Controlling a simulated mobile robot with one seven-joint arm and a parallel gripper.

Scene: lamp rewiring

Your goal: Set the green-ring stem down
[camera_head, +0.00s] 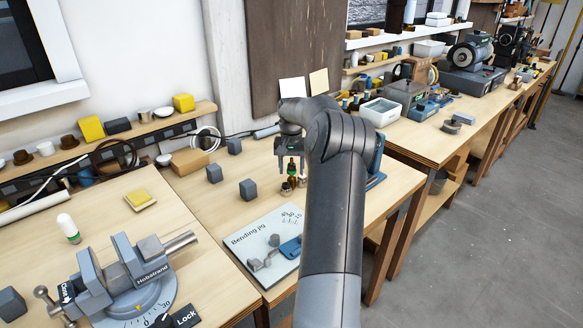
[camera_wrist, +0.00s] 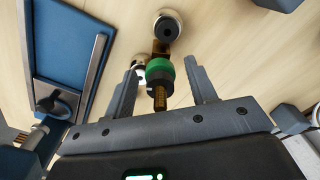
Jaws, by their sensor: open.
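The green-ring stem (camera_wrist: 159,70) stands between the two fingers of my gripper (camera_wrist: 160,84) in the wrist view. Its threaded brass end points toward the wrist camera, and a dark collar sits beside the green ring. My gripper is open, with a visible gap on each side of the stem. In the head view, the stem (camera_head: 292,172) looks upright under my gripper (camera_head: 290,168), over the wooden bench. Its foot is hard to make out, so I cannot tell exactly what it rests on.
A small round metal part with a dark centre (camera_wrist: 167,27) lies just beyond the stem. A blue tool (camera_wrist: 65,75) is at the left of the wrist view. Grey blocks (camera_head: 249,189) and the bending jig board (camera_head: 262,236) are nearby on the bench.

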